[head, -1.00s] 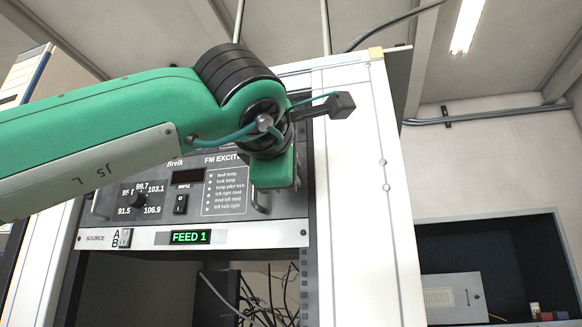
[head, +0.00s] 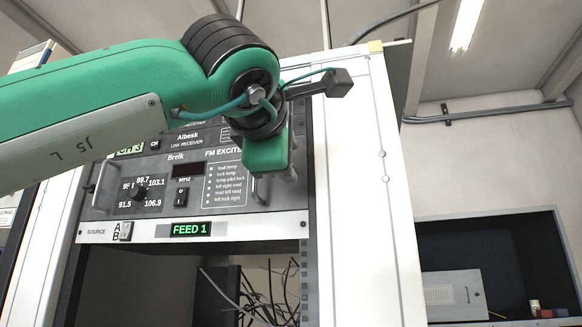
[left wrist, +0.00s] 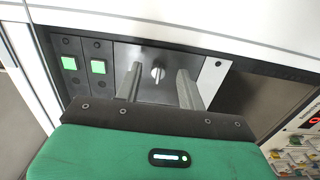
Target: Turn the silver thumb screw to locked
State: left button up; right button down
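The silver thumb screw (left wrist: 157,73) shows in the left wrist view on a dark grey panel (left wrist: 145,54) near the top of the rack. Its narrow grip looks roughly upright. My left gripper (left wrist: 157,80) is open, with one finger on each side of the screw and a clear gap to both. Whether the fingertips reach the panel is hard to tell. In the head view my left arm crosses the rack front and hides its upper part; the screw is not visible there. My right gripper is not in view.
Two green square buttons (left wrist: 98,66) sit left of the screw panel. Loose cables (head: 265,295) hang in the open bay. A wall recess (head: 480,250) lies right.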

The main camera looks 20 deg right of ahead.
pick_arm(q)
jog(key=b+v, duration=0.4)
jog(key=v, duration=0.7)
jog(key=shift+s+a, duration=0.2)
